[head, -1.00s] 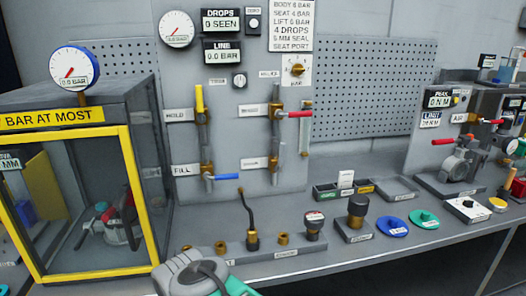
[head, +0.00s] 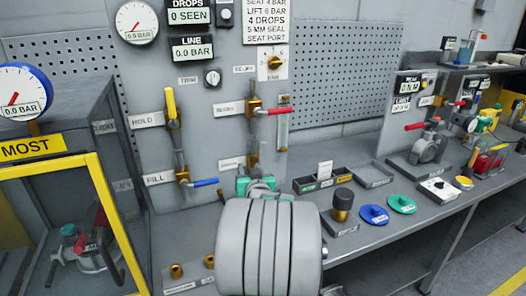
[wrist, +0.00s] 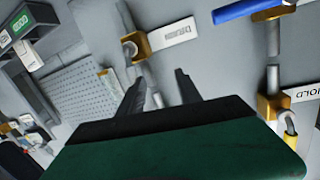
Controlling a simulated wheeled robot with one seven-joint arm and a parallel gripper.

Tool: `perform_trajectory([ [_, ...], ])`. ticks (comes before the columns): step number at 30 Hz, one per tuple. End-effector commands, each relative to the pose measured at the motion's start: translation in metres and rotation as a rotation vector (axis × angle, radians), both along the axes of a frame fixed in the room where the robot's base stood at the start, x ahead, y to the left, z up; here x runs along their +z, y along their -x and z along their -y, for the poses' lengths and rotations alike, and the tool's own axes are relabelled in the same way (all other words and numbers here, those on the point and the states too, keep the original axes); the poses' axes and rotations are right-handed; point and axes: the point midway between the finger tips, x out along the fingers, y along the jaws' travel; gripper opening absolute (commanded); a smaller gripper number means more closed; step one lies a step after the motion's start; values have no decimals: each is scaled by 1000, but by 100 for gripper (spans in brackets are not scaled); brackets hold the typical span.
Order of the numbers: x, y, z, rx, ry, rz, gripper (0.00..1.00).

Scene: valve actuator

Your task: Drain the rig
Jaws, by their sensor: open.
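The lower right valve (head: 253,161) is brass on a grey pipe; its label is partly hidden in the head view. The wrist view shows a brass valve (wrist: 137,46) beside a label that seems to read Drain (wrist: 172,35). My gripper (wrist: 161,78) is open and empty, its two dark fingers pointing towards the pipe just by this valve; I see no contact. In the head view my arm hides the fingers. The FILL valve's blue handle (head: 205,182) lies level, the HOLD valve's yellow handle (head: 170,102) stands upright, and the upper right valve's red handle (head: 272,112) lies level.
The line display (head: 191,48) and the round gauge (head: 136,22) read 0.0 bar. A yellow-framed cabinet (head: 106,225) stands at left. Small bins (head: 320,180), a black-topped brass part (head: 342,204), and blue (head: 374,214) and green discs (head: 402,204) lie on the bench at right.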

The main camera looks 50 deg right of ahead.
Motion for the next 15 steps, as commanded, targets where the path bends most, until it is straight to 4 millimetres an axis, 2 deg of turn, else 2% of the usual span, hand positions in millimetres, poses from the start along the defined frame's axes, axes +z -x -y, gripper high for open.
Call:
perform_trajectory([
  [1,6,17,23,-50,28,43,41],
  [3,13,30,40,-86,57,81,41],
  [5,17,32,46,-97,69,95,41],
  [15,19,-8,87,-96,70,93,41],
])
